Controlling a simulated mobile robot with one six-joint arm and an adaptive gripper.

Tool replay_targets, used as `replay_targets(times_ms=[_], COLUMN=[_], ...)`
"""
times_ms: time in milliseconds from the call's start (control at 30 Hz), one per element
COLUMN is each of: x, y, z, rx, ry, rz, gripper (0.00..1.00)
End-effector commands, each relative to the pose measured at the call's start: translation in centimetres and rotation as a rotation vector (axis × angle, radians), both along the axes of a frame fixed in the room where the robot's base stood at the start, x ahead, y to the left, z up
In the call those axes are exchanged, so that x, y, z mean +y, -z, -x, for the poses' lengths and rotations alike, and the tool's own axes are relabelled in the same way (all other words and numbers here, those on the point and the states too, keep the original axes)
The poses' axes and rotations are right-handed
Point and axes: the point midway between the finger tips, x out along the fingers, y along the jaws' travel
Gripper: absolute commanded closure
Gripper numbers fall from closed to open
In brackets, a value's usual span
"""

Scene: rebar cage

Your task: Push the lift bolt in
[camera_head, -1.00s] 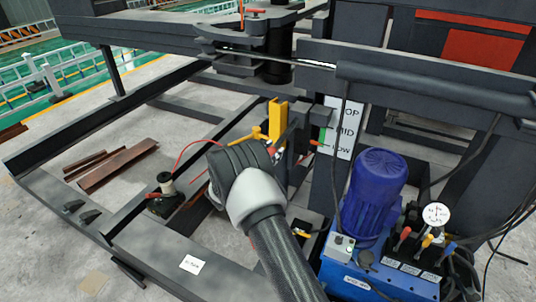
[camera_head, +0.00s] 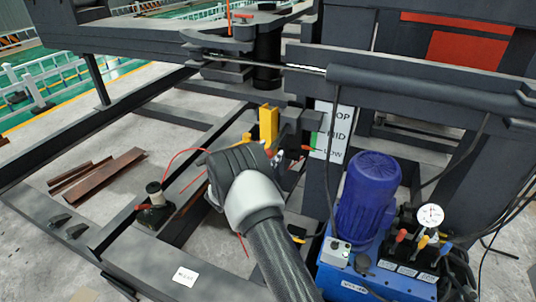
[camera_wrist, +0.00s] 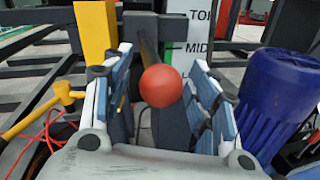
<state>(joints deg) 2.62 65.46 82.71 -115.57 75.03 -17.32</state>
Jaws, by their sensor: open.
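A round red knob (camera_wrist: 161,86) shows in the wrist view between my fingers, in front of a dark upright post; I take it for the end of the lift bolt. In the head view my gripper (camera_head: 272,150) is by the post, below and beside a yellow bracket (camera_head: 268,125).
A yellow hammer-like handle (camera_wrist: 63,93) and red hose lie to the left in the wrist view. A blue motor (camera_head: 370,195) on a blue pump unit stands close at right. A TOP/MID/LOW plate (camera_head: 333,130) is behind. A dark jack (camera_head: 155,207) stands at left.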

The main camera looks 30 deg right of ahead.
Motion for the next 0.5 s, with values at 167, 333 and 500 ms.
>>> replay_targets(times_ms=[167, 333, 500], x=[0.4, 2.7, 6.1], y=[0.0, 0.0, 0.0], z=[0.2, 1.3, 2.9], rx=[0.001, 0.002, 0.001], ry=[-0.001, -0.003, -0.004], rz=[0.000, 0.000, 0.000], gripper=[0.46, 0.46, 0.46])
